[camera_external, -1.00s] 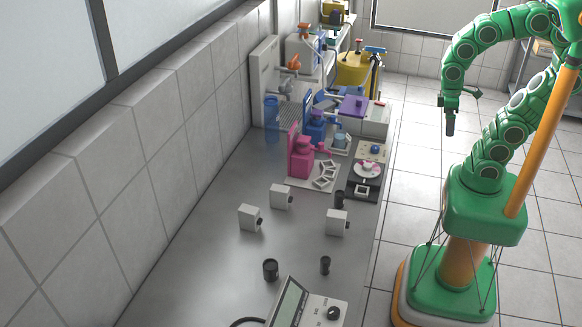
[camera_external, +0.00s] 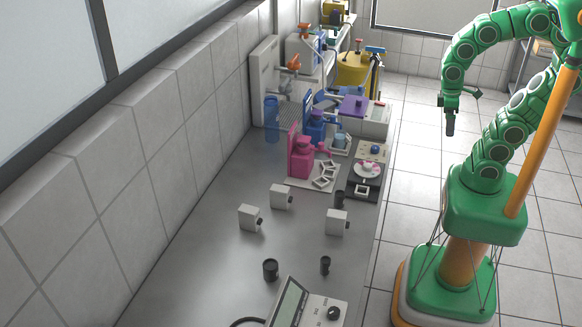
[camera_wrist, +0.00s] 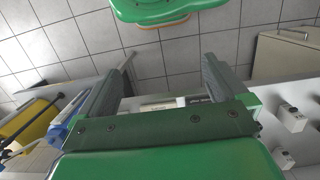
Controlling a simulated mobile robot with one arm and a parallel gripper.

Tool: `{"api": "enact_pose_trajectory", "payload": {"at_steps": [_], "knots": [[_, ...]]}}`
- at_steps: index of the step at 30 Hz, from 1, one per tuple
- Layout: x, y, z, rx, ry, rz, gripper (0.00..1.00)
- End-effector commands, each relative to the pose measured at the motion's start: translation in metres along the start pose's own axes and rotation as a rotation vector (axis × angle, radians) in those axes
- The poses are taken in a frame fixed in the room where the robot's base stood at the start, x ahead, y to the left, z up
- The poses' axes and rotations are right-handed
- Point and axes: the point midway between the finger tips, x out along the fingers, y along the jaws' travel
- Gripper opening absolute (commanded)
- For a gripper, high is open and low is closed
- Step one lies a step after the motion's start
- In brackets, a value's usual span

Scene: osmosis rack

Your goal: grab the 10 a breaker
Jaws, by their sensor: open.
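Three small white boxes with dark round knobs stand apart on the grey bench: a left one (camera_external: 249,217), a middle one (camera_external: 280,196) and a right one (camera_external: 336,222). Any of them may be the 10 A breaker; I cannot read a rating on them. In the wrist view, two similar white boxes show at the right edge, an upper one (camera_wrist: 290,118) and a lower one (camera_wrist: 284,159). My gripper (camera_external: 450,124) hangs over the floor, right of the bench and away from the boxes. In the wrist view its fingers (camera_wrist: 163,72) are apart with nothing held between them.
Dark cylinders stand on the bench (camera_external: 200,270), including a larger one (camera_external: 270,269) and a smaller one (camera_external: 325,265). A meter with a screen (camera_external: 290,303) is at the near edge. Pink equipment (camera_external: 301,160) and other apparatus crowd the far end. A tiled wall runs along the left.

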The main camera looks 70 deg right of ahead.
Motion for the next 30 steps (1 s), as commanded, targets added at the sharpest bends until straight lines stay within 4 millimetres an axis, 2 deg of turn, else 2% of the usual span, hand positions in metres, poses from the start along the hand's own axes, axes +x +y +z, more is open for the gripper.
{"api": "enact_pose_trajectory", "payload": {"at_steps": [13, 14, 20, 30], "knots": [[0.0, 0.0, 0.0, 0.0, 0.0, 0.0, 1.0], [0.0, 0.0, 0.0, 0.0, 0.0, 0.0, 0.98], [0.0, 0.0, 0.0, 0.0, 0.0, 0.0, 0.68], [-0.004, 0.0, 0.0003, 0.0, 0.001, 0.0, 0.68]]}}
